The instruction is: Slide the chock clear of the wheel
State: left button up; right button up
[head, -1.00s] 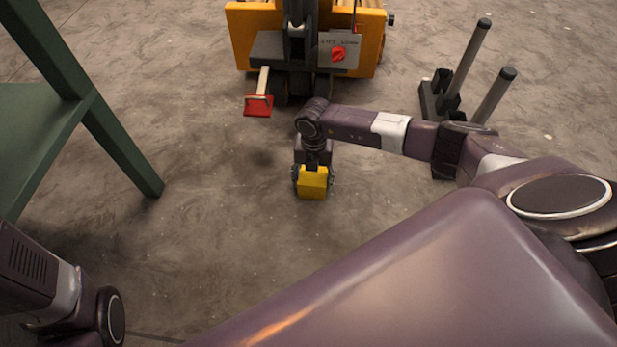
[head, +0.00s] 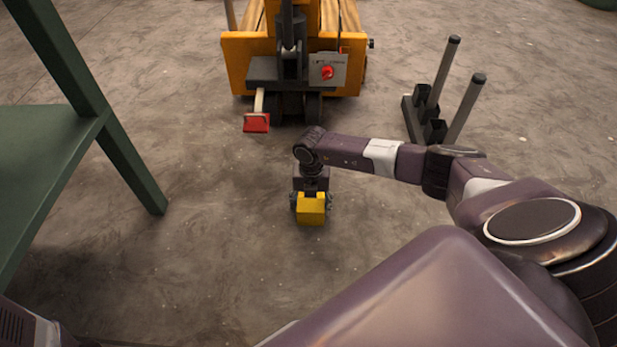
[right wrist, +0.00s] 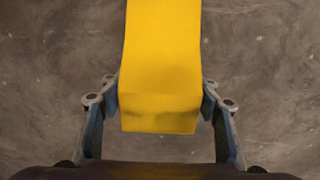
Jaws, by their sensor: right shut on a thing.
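The yellow chock (head: 311,210) is a block held by my right gripper (head: 311,199), well in front of the orange cart. In the right wrist view the chock (right wrist: 160,65) sits between the two fingers of my right gripper (right wrist: 160,108), which are shut on its sides. The black wheel (head: 313,106) shows under the cart's front. Bare floor lies between chock and wheel. I cannot tell whether the chock touches the floor. My left gripper is out of view; only a bit of my left arm shows at the bottom left.
The orange cart (head: 241,60) has a red pedal (head: 256,122) low at its front. A black stand with two upright posts (head: 466,108) is at the right. A green table (head: 45,140) stands at the left. The floor around the chock is clear.

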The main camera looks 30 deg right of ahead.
jog(key=o, duration=1.7)
jog(key=shift+c, duration=0.2)
notch_tip(320, 180, up, 12)
